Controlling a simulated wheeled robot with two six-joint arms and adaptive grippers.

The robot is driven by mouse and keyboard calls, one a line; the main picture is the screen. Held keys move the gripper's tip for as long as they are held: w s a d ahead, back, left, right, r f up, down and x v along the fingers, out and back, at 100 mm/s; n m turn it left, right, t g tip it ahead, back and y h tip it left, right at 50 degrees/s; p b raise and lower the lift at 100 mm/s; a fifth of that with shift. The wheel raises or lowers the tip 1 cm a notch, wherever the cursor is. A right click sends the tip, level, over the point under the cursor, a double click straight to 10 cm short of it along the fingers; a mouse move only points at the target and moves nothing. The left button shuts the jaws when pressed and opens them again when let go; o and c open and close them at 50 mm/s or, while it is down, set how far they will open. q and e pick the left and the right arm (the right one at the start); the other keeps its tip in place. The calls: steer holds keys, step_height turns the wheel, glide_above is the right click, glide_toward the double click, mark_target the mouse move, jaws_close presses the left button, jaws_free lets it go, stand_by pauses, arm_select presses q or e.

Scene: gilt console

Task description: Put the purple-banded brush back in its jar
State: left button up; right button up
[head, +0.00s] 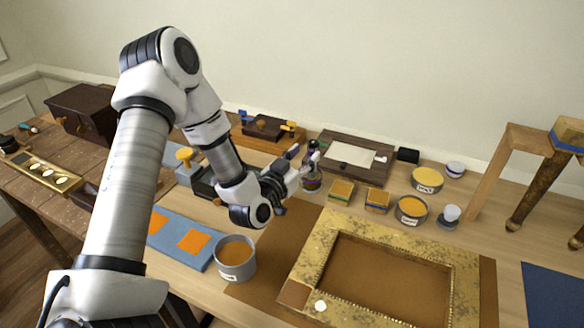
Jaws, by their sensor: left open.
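My left gripper (296,166) is open, its fingers pointing right over the back middle of the table. A small dark, purplish upright object (312,178) stands right by the fingertips. It looks like a glass jar or bottle with a narrow top. The fingers partly overlap it, and I cannot tell whether they touch it. I cannot make out the purple-banded brush for certain; it may be part of this dark shape or hidden by my arm. My right gripper is not in view.
A gilt frame (316,245) lies on a brown mat in front. Labelled tins (411,208) and small sponge-like blocks (341,191) stand right of the gripper. A grey pot (235,262) stands by a blue strip (176,244). A wooden stand (492,180) rises at right.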

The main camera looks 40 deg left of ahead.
arm_select(q)
steer(key=s, duration=0.7)
steer(key=shift+s+d, duration=0.3)
steer(key=shift+d, duration=0.1)
